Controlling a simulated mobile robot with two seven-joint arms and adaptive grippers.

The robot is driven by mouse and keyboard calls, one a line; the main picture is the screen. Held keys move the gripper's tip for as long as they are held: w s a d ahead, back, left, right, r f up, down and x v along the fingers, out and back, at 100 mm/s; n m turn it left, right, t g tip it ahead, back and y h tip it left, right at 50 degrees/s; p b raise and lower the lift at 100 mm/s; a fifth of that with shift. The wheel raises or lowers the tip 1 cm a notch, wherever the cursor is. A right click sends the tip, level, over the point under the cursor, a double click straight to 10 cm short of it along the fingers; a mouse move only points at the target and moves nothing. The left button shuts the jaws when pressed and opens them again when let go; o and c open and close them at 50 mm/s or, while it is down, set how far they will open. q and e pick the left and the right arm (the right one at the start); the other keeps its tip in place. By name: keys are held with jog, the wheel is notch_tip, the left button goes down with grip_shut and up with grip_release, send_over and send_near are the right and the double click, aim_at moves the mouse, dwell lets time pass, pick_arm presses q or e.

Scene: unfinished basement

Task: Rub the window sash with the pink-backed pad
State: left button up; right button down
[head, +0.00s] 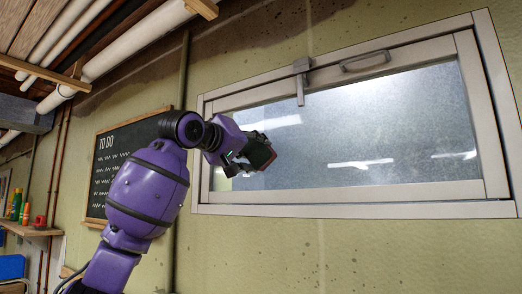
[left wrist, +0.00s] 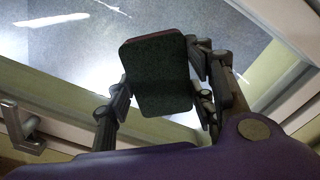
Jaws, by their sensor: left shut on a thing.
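The window sash (head: 470,108), a pale frame around a cloudy pane (head: 370,125), fills the right half of the head view. Its frame also shows in the left wrist view (left wrist: 285,22). My left gripper (head: 248,153) is shut on the pad (head: 262,151), in front of the lower left part of the pane. In the left wrist view the pad (left wrist: 158,75) sits between the fingers, its dark face toward the camera and a thin reddish edge showing. I cannot tell whether the pad touches the glass. My right gripper is out of view.
A latch (head: 301,80) hangs over the top of the sash, and a handle (head: 364,61) is beside it. A chalkboard (head: 112,150) hangs behind my left arm. A shelf (head: 32,231) with bottles is at far left. Pipes (head: 130,45) run overhead.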

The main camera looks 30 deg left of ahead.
pick_arm(q)
jog(key=shift+a, duration=0.35)
jog(key=shift+s+a, duration=0.15)
jog(key=shift+s, duration=2.8)
jog(key=s, duration=0.3)
jog(key=shift+a, duration=0.1)
jog(key=shift+w, duration=0.1)
